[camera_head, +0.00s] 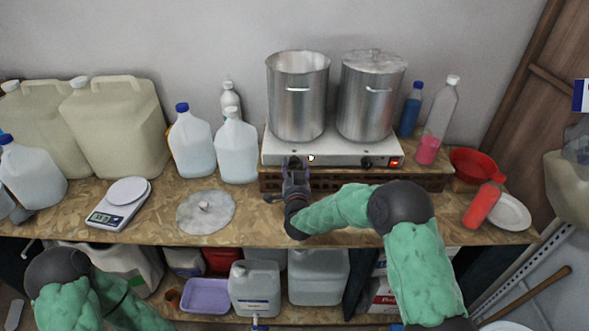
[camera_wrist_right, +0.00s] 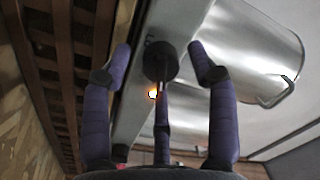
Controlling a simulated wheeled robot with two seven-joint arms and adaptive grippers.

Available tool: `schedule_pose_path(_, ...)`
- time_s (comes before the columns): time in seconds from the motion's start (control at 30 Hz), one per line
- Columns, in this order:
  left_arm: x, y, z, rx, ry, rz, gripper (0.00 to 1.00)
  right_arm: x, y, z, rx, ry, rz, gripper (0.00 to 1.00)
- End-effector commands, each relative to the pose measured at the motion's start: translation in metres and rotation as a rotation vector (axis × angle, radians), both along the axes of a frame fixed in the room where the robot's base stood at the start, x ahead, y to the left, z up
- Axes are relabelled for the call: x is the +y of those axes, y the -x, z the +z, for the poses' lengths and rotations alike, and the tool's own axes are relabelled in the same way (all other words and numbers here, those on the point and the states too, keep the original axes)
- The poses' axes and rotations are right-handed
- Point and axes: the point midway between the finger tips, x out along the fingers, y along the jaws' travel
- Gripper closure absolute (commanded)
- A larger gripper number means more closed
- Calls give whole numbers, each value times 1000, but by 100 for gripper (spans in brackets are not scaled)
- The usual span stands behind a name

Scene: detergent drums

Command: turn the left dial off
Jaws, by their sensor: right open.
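The white hot plate (camera_head: 330,149) stands on a wooden crate at the back of the bench. Its left dial is mostly hidden behind my right gripper (camera_head: 296,170) in the head view. In the wrist view the dark round left dial (camera_wrist_right: 160,62) shows between the spread purple fingers of my right gripper (camera_wrist_right: 164,75). The gripper is open; I cannot tell whether a finger touches the dial. A small glowing light (camera_wrist_right: 153,95) shows beside the dial. The right dial (camera_head: 367,162) and a lit red switch (camera_head: 397,163) are on the same front panel. My left gripper is out of view.
An open steel pot (camera_head: 298,100) and a lidded pot (camera_head: 370,98) stand on the hot plate. A round lid (camera_head: 206,212) and a scale (camera_head: 119,203) lie to the left.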

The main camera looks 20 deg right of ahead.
Motion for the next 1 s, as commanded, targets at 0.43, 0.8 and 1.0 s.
schedule_pose_path(0.43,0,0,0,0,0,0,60,0,0,0,1,0,1,97)
schedule_pose_path(0.8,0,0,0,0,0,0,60,1,1,-1,5,7,2,97)
schedule_pose_path(1.0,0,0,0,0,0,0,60,1,1,-2,8,16,2,97)
